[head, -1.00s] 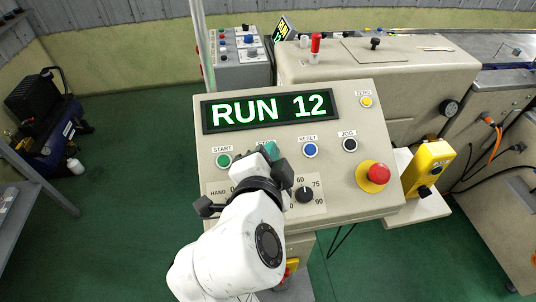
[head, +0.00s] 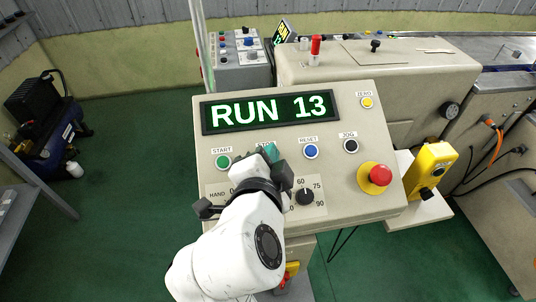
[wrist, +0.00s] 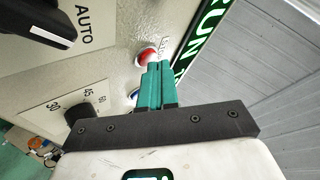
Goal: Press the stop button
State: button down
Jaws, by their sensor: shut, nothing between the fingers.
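The control panel (head: 330,170) has a green-lit display (head: 268,111) reading RUN 13. My gripper (head: 269,153) has its teal fingers shut together and empty, over the spot under the partly covered STOP label. The stop button is hidden behind the fingers in the head view. In the wrist view a red button (wrist: 146,54) shows just beyond the fingertips (wrist: 158,66), which overlap its edge. I cannot tell whether they touch it.
A green START button (head: 223,161) is left of the fingers; a blue RESET button (head: 311,150) and black JOG button (head: 350,145) are right. A red emergency mushroom button (head: 379,173) sits lower right. A black speed knob (head: 305,196) is close by my gripper.

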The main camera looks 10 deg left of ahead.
jog(key=shift+f, duration=0.25)
jog(key=shift+r, duration=0.2)
dwell(0.4)
jog(key=shift+s+d+r, duration=0.1)
jog(key=shift+s+r, duration=0.2)
jog(key=shift+r, duration=0.25)
jog(key=shift+r, duration=0.1)
jog(key=r+p, duration=0.1)
jog(key=s+r+p, duration=0.2)
jog(key=r, duration=0.1)
jog(key=shift+s+d+r, duration=0.1)
jog(key=shift+s+d, duration=0.05)
jog(key=shift+d, duration=0.15)
dwell(0.8)
